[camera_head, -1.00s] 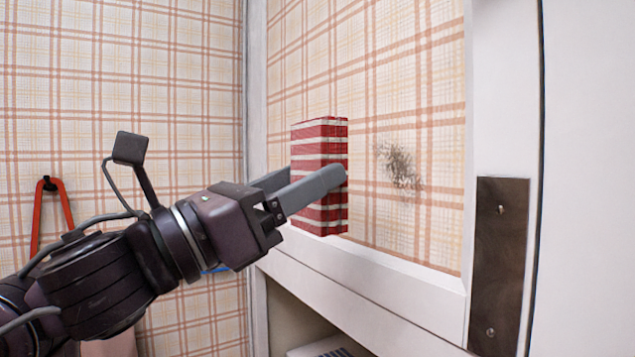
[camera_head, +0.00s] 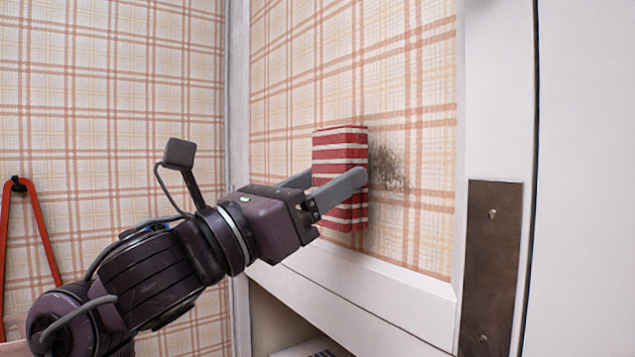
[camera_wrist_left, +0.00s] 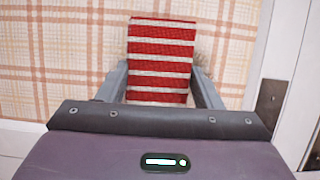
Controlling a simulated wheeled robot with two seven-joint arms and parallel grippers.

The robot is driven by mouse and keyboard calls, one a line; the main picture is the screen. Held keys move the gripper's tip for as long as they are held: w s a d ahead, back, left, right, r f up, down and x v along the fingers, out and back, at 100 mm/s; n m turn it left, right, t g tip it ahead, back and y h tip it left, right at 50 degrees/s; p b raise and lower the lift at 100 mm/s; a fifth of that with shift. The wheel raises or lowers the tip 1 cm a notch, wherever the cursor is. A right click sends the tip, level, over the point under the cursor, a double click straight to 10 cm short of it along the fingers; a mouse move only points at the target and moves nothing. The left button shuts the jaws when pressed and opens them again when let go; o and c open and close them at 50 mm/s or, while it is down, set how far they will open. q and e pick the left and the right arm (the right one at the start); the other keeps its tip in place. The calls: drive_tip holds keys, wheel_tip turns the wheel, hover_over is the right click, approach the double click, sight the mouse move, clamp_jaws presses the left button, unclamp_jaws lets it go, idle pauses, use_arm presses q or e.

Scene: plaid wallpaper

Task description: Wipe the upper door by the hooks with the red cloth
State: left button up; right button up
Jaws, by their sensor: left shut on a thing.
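The red cloth (camera_head: 340,150), striped red and white and folded into a block, is held upright between the fingers of my left gripper (camera_head: 328,184). In the left wrist view the cloth (camera_wrist_left: 160,62) fills the space between both fingers of the gripper (camera_wrist_left: 160,95). The upper door (camera_head: 410,120) has a plaid panel in a white frame. A dark speckled smudge (camera_head: 387,168) is on the panel, just right of the cloth, which partly covers its left edge. Whether the cloth touches the panel is hard to tell. My right gripper is out of view.
A dark metal plate (camera_head: 490,260) is on the white frame at right. An open compartment (camera_head: 275,325) lies below the door. A red hook-like object (camera_head: 38,225) hangs on the plaid wall at left.

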use_arm(q)
drive_tip(key=shift+s, duration=0.15)
drive_tip(key=shift+w+d, duration=0.15)
drive_tip(key=shift+w, duration=0.05)
drive_tip(key=shift+w+d+b, duration=0.4)
drive_tip(key=shift+d, duration=0.2)
idle(0.4)
drive_tip(key=shift+s, duration=0.1)
